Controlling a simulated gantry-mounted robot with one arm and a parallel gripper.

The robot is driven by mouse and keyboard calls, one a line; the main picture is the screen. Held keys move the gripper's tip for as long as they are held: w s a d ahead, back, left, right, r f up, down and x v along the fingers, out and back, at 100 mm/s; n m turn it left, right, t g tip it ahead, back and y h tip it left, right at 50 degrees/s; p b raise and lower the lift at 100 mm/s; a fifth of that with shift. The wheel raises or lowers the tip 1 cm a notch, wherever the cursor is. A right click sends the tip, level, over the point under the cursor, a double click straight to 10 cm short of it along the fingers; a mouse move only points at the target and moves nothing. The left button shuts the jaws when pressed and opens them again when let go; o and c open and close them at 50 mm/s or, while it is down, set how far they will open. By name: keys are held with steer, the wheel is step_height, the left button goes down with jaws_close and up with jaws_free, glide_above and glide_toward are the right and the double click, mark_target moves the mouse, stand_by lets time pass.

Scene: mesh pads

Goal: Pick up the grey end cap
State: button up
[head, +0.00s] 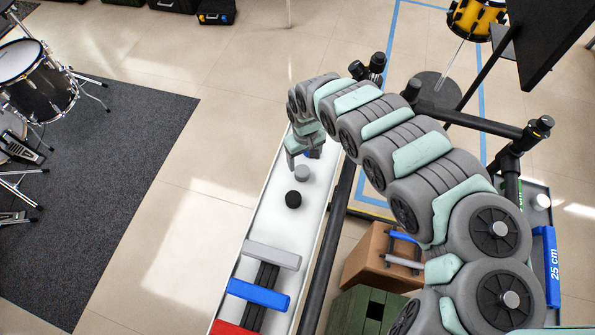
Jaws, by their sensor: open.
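The grey end cap (302,173) is a small round piece on the long white tray (268,215). My gripper (303,158) is open, pointing down at the far part of the tray, just beyond the grey cap in the picture. I cannot tell how high the fingers are above the tray. A black end cap (293,199) lies just nearer than the grey one, apart from it.
Grey (271,254), blue (258,294) and red (232,328) bars lie across the tray's near part. A black stand frame (334,230) runs along its right side. Brown (368,257) and green (353,312) boxes stand at right. Drums (38,90) stand on a dark carpet at left.

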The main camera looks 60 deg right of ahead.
mark_target(302, 171)
step_height(302, 171, down, 3)
steer(key=shift+b, duration=0.3)
steer(key=shift+w+a+f+b, duration=0.1)
steer(key=shift+f+b, duration=0.45)
steer(key=shift+f, duration=0.75)
steer(key=shift+w+a+f+b, duration=0.1)
steer(key=shift+f+b, duration=0.4)
steer(key=shift+f, duration=0.8)
steer(key=shift+d, duration=0.1)
steer(key=shift+c, duration=0.5)
steer(key=c, duration=1.3)
steer(key=shift+r, duration=0.1)
